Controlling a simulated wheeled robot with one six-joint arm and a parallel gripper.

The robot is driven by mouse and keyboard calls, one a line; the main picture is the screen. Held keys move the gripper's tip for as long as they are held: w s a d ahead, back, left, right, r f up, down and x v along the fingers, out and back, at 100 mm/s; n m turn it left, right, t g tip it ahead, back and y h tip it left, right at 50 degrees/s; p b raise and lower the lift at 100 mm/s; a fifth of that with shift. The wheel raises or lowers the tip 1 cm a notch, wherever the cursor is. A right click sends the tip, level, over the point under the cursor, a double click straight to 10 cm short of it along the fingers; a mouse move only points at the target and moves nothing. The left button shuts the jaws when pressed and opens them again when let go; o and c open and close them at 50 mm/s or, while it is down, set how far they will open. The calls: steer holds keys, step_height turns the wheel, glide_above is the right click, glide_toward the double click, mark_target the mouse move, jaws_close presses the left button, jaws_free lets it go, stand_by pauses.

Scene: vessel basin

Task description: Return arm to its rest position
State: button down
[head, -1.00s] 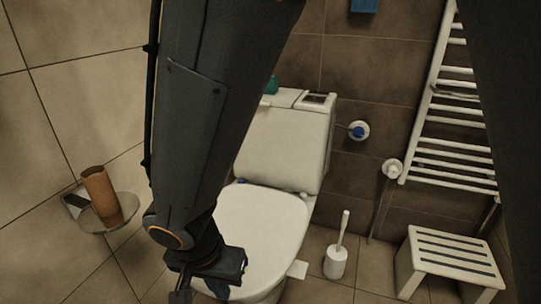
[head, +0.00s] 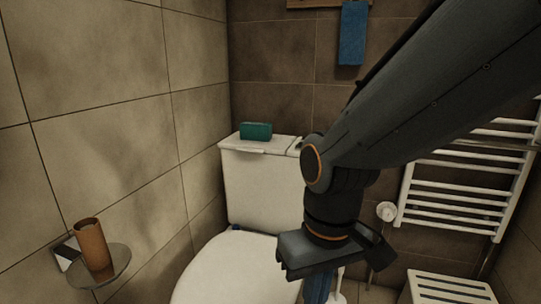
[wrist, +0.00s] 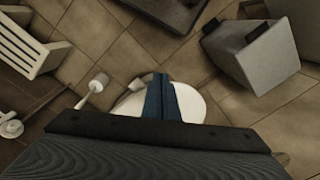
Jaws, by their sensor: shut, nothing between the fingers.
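My arm reaches in from the upper right of the head view, and my gripper (head: 318,290) points down in front of the right side of the toilet. Its blue fingers also show in the wrist view (wrist: 162,98), close together with nothing between them. They are seen over the white toilet (wrist: 195,104), apart from it as far as I can tell. In the head view the toilet's closed lid (head: 235,270) lies left of the gripper. My arm hides part of the tank's right side and the wall behind.
A teal box (head: 256,131) sits on the toilet tank. A brown cup (head: 93,245) stands on a glass wall shelf (head: 112,275) at left. A towel radiator (head: 455,195) and white stool (head: 450,288) are at right. A toilet brush (wrist: 97,84) stands near the toilet.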

steer(key=d+r+m+p, duration=0.4)
steer(key=d+r+p, duration=0.8)
steer(key=p, duration=0.8)
steer(key=shift+s+d+r+h+p, duration=0.15)
steer(key=shift+s+r+h+p, duration=0.25)
steer(key=shift+r, duration=1.15)
